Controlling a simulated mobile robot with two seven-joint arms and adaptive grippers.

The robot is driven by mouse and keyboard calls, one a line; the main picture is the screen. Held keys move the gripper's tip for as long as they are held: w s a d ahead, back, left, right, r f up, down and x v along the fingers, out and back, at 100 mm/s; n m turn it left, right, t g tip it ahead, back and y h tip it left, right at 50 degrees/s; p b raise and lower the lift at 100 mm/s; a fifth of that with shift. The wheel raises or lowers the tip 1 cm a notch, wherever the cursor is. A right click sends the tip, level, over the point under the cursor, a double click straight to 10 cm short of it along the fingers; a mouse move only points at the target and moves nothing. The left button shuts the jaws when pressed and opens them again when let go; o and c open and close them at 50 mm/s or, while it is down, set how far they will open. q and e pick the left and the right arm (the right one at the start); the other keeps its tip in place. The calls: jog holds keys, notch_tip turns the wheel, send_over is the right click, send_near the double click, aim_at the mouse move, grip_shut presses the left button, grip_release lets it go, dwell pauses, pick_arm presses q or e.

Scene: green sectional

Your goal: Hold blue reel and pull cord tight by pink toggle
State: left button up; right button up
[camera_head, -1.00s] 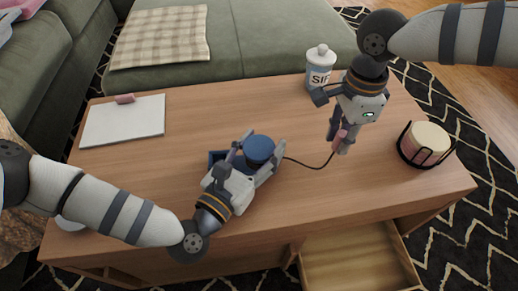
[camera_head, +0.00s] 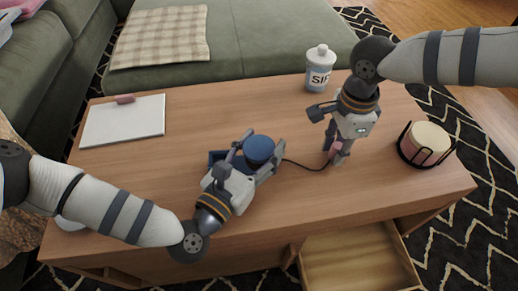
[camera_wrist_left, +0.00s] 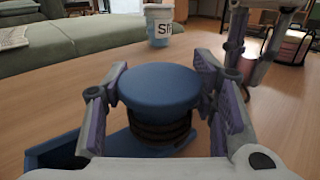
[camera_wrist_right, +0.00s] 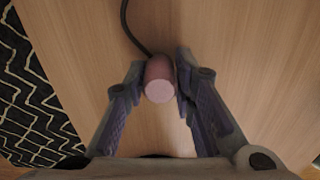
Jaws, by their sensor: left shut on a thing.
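The blue reel (camera_head: 258,149) stands on a blue base (camera_head: 216,156) on the wooden table, with dark cord wound under its cap. My left gripper (camera_head: 250,160) is shut on the reel, with one finger on each side; in the left wrist view the reel (camera_wrist_left: 160,85) sits between the pads. A dark cord (camera_head: 303,166) runs right from the reel in a shallow sagging curve to the pink toggle (camera_head: 336,147). My right gripper (camera_head: 336,152) is shut on the toggle, low over the table. In the right wrist view the toggle (camera_wrist_right: 159,80) lies between the fingertips.
A white canister (camera_head: 320,68) stands at the back of the table, and a candle in a black wire holder (camera_head: 426,143) stands to the right. A white board (camera_head: 123,121) with a pink eraser lies at the left. An open drawer (camera_head: 358,262) juts out in front.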

jog(key=shift+o, duration=1.4)
pick_arm(q)
jog(key=o, duration=1.2)
pick_arm(e)
notch_tip(320, 180, up, 12)
pick_arm(q)
jog(key=shift+o, duration=0.2)
jog(key=shift+s, duration=0.1)
